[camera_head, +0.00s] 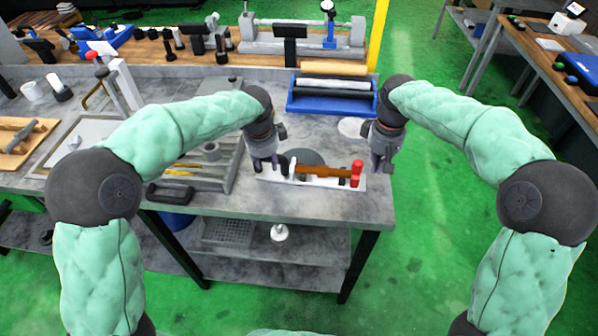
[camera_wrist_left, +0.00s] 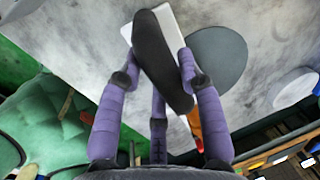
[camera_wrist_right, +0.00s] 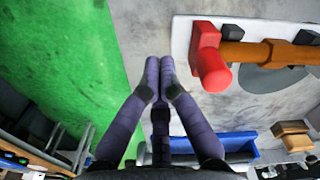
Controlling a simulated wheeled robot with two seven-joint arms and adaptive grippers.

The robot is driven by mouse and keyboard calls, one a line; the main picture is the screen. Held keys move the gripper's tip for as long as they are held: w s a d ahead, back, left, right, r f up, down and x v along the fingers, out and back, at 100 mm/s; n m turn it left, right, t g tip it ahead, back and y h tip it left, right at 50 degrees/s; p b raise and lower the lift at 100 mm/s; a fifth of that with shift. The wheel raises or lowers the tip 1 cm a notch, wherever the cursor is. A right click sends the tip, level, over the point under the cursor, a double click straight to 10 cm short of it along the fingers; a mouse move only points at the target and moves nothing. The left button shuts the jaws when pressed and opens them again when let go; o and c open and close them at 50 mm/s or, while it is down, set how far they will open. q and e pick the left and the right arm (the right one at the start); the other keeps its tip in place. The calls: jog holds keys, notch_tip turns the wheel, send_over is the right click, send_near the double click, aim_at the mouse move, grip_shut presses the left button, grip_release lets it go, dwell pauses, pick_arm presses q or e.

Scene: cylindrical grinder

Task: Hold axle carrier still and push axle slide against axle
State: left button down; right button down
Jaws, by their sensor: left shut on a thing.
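The axle carrier is a long white base (camera_head: 322,182) near the table's front right edge. The brown axle (camera_head: 318,171) lies along it. A red upright piece, apparently the axle slide (camera_head: 357,173), stands at its right end and also shows in the right wrist view (camera_wrist_right: 209,60). My left gripper (camera_head: 266,166) is at the carrier's left end. In the left wrist view its fingers are around a long black handle (camera_wrist_left: 160,62) over the white base. My right gripper (camera_head: 383,167) is shut and empty, just right of the red piece and apart from it.
A round grey disc (camera_head: 305,158) lies behind the carrier. A blue tray (camera_head: 305,106) with rollers and a white disc (camera_head: 352,128) are farther back. A grey tray (camera_head: 226,178) with tools is at the left. The table edge and green floor are at the right.

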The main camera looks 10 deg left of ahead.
pick_arm(q)
jog(key=shift+s+f, duration=0.25)
jog(key=shift+f, duration=0.25)
pick_arm(e)
notch_tip(320, 180, up, 8)
dwell(0.6)
jog(key=shift+d, duration=0.1)
pick_arm(q)
jog(key=c, duration=1.1)
grip_release()
jog(key=o, duration=0.4)
jog(key=shift+w, duration=0.1)
jog(key=shift+c, duration=0.2)
jog(key=shift+w+r, duration=0.1)
jog(key=shift+r, duration=0.25)
jog(key=shift+r, duration=0.2)
notch_tip(320, 180, up, 7)
jog(key=s, duration=0.1)
jog(key=shift+s, duration=0.3)
jog(key=shift+r, duration=0.15)
